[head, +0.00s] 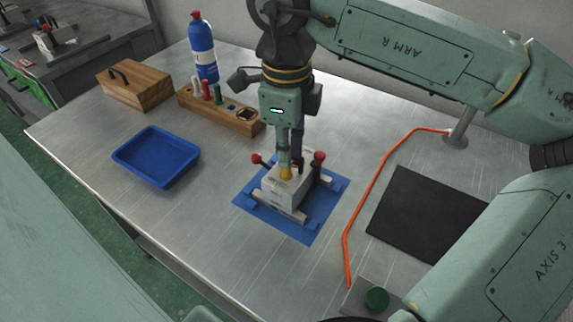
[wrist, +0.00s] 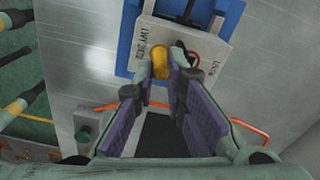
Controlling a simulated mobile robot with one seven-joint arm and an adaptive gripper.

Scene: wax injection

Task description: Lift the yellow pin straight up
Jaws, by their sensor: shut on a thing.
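The yellow pin (head: 286,173) is at the top of a pale mould block (head: 272,189), and its lower end is hard to make out. The block sits on a blue mat (head: 322,221), held in a fixture with red-knobbed clamps (head: 319,157). My gripper (head: 284,165) points down over the block and is shut on the pin. In the wrist view the yellow pin (wrist: 160,62) shows between the two fingertips, with the block (wrist: 150,45) behind it. I cannot tell whether the pin is still seated in the block.
A blue tray (head: 157,181) lies to the left. A wooden rack (head: 238,123) with several tools, a blue bottle (head: 202,52) and a wooden box (head: 137,91) stand at the back left. An orange cable (head: 368,188) and a black mat (head: 420,215) lie to the right.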

